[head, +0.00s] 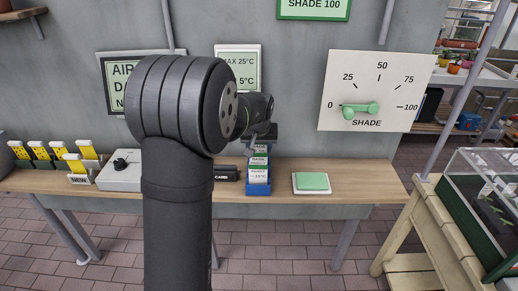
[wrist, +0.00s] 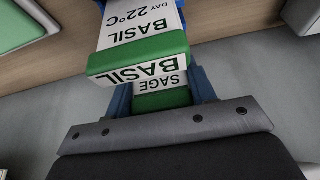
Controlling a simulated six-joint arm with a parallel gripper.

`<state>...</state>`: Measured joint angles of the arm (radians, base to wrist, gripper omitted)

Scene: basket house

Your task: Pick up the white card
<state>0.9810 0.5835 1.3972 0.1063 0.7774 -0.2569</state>
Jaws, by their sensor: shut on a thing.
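Several white cards with green bands stand in a blue rack (head: 258,188) on the wooden shelf. In the wrist view, a BASIL card (wrist: 140,40) with a green top edge is nearest. A SAGE card (wrist: 160,84) shows just behind it, between my two fingers. My gripper (wrist: 161,98) is shut on the SAGE card. In the head view my gripper (head: 262,138) is at the top of the rack's cards, partly hidden by my own arm. The lower part of the SAGE card is hidden behind BASIL.
A green pad on a white tray (head: 297,190) lies right of the rack. A black labelled block (head: 227,173) and a white box with a knob (head: 119,178) stand left. Yellow tags (head: 57,150) are at far left. A SHADE dial board (head: 375,91) hangs on the wall.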

